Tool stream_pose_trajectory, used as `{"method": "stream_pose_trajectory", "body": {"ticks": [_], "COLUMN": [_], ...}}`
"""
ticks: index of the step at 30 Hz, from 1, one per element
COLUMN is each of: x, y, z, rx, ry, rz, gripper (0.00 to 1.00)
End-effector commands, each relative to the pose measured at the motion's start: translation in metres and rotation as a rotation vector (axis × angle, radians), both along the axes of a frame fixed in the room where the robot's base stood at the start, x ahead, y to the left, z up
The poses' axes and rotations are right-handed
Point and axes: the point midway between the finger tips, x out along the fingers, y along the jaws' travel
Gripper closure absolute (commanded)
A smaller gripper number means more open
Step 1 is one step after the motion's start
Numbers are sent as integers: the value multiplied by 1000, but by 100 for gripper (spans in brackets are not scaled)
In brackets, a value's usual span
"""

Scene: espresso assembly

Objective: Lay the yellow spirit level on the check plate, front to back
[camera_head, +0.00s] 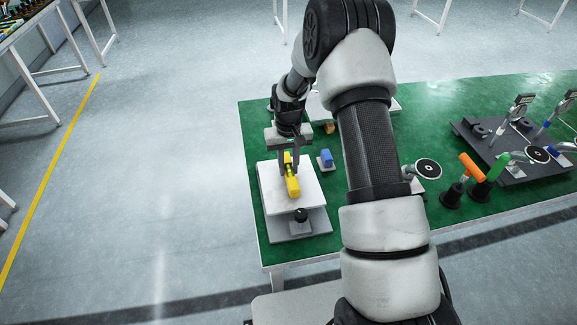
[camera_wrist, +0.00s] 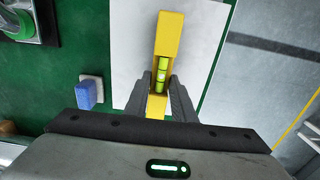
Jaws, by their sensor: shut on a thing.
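The yellow spirit level (camera_head: 292,184) is over the light check plate (camera_head: 308,194) on the green table, its length running roughly front to back. In the wrist view the level (camera_wrist: 168,37) shows its green vial between the fingers, with the plate (camera_wrist: 130,60) behind it. My gripper (camera_head: 288,165) is shut on the level (camera_wrist: 161,87). I cannot tell whether the level's underside touches the plate. My arm and gripper hide part of its far end.
A blue block on a white base (camera_head: 326,159) stands just right of the plate. A black knob (camera_head: 301,215) is at the plate's front. Orange- and green-handled tools (camera_head: 471,166) and a dark rack (camera_head: 510,150) stand to the right. The table's left edge is close to the plate.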

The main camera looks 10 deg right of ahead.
Motion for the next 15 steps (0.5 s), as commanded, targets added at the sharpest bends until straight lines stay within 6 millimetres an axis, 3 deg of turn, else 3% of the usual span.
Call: {"method": "stream_pose_trajectory", "body": {"ticks": [15], "x": [0], "y": [0], "z": [-14], "rx": [0], "ry": [-1], "rz": [0], "gripper": [100]}}
